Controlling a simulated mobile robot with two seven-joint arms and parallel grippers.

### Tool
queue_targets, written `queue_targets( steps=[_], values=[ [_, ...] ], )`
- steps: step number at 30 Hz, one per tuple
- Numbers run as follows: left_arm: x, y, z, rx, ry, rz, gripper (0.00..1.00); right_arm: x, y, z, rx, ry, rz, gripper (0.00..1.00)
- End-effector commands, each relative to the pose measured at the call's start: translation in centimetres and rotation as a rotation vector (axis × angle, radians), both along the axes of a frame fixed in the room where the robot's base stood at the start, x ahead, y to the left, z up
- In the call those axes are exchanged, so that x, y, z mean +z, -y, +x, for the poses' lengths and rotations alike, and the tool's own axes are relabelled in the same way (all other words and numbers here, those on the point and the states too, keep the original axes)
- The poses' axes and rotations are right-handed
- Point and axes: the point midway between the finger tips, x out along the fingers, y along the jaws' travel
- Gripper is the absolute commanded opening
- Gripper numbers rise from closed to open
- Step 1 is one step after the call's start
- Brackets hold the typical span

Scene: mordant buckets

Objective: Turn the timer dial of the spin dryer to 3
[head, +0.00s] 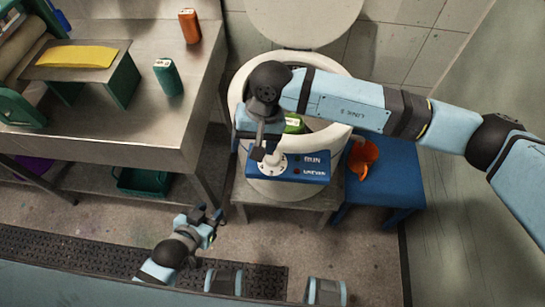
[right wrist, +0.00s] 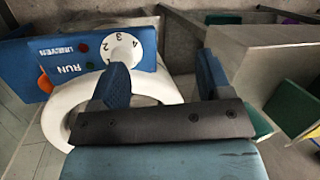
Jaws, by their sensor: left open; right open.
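The spin dryer is a white round tub (head: 340,83) with its pale lid (head: 305,22) raised and a blue front panel (head: 312,170) with RUN and UNEVEN lamps. Its white timer dial (head: 276,165) is at the panel's left, partly hidden by my right gripper (head: 258,150). In the right wrist view, the numbered dial (right wrist: 121,46) lies beyond the fingers, nearer the left one; its setting is unclear. My right gripper (right wrist: 160,85) is open, nothing between its fingers. My left gripper (head: 209,217) is open and empty, low over the floor, away from the dryer.
An orange jug (head: 361,158) stands on a blue stand (head: 395,193) at right. A steel bench (head: 120,115) at left holds an orange container (head: 189,26), a green container (head: 168,77) and a yellow cloth (head: 77,57).

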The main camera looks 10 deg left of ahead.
Motion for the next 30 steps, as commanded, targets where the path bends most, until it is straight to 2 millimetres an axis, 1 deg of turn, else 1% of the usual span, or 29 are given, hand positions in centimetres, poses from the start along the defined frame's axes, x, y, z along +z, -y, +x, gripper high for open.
queue_targets(
  steps=[1,3,6,7,11,14,24,27,30],
  values=[
    [-0.3,0.0,0.0,0.0,0.0,0.0,0.43,-0.2,1.2,1.7,0.052,0.081,-0.068,0.71],
    [-0.4,0.0,0.0,0.0,0.0,0.0,0.43,-0.1,2.5,3.3,0.113,0.161,-0.142,0.71],
    [-0.4,0.0,0.0,0.0,0.0,0.0,0.43,0.0,3.6,4.7,0.16,0.221,-0.206,0.71],
    [-0.4,0.0,0.0,0.0,0.0,0.0,0.43,0.0,3.8,4.8,0.168,0.229,-0.215,0.71],
    [-0.2,0.0,0.0,-0.001,0.0,0.001,0.43,-0.9,3.9,5.0,0.173,0.234,-0.225,0.71],
    [0.1,0.0,0.0,-0.001,0.0,0.0,0.43,-2.4,3.9,4.8,0.173,0.23,-0.222,0.71],
    [1.3,0.0,0.0,-0.001,-0.001,0.001,0.43,-9.6,3.8,4.8,0.17,0.229,-0.22,0.71],
    [1.5,0.0,0.0,-0.001,-0.001,0.001,0.43,-11.3,3.8,4.8,0.171,0.23,-0.22,0.71],
    [1.6,0.0,0.0,-0.001,-0.001,0.001,0.43,-12.5,3.8,4.8,0.17,0.23,-0.218,0.71]
  ],
)
